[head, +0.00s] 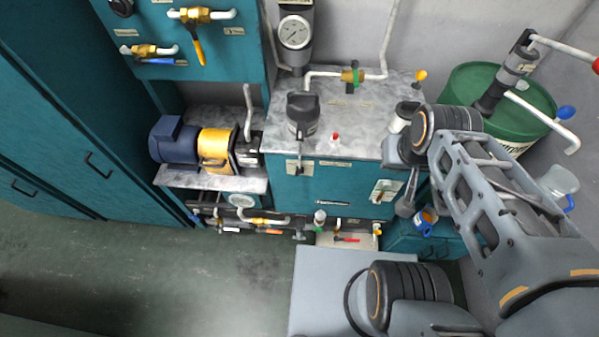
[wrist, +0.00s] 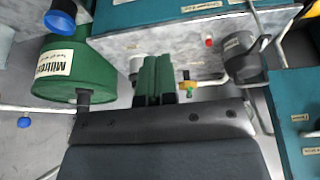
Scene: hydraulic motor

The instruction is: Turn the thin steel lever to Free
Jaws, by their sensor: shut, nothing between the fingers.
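A thin steel lever (head: 298,167) hangs on a small plate on the teal cabinet front, below the black-capped cylinder. What appears to be the same lever shows at the top of the wrist view (wrist: 257,20). A second small lever (head: 383,190) sits on a pale plate further right on this front. The lettering by both is too small to read. My gripper (wrist: 158,62) shows green fingers pressed together, empty, apart from the levers. In the head view its fingers cannot be made out clearly.
The black-capped cylinder (head: 302,115) and a red knob (head: 335,137) stand on the worktop (head: 350,118). A green drum (head: 470,85) is at the right. The motor (head: 175,140) with its yellow coupling sits left. Open floor (head: 180,280) lies in front.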

